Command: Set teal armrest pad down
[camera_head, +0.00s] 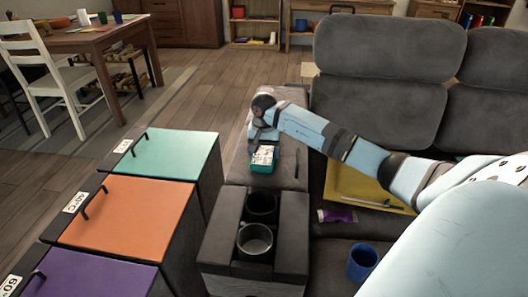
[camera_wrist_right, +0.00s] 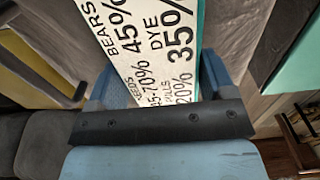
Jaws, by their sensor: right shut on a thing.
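The teal armrest pad (camera_head: 264,158) is a small teal block with a white printed label on top, over the grey sofa armrest (camera_head: 292,172). My right gripper (camera_head: 264,137) points down at it and is shut on it. I cannot tell whether its underside touches the armrest. In the right wrist view, the pad's label (camera_wrist_right: 150,50) shows black words and percentages, with a blue finger on each side of the pad. Its lower end is hidden behind the gripper's dark bar. My left gripper is not in view.
A console with two cup holders (camera_head: 255,240) stands in front of the armrest. Bins with teal (camera_head: 175,153), orange (camera_head: 130,212) and purple (camera_head: 95,272) lids stand left. A yellow mat (camera_head: 350,180), purple item (camera_head: 337,216) and blue cup (camera_head: 362,262) lie on the seat side.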

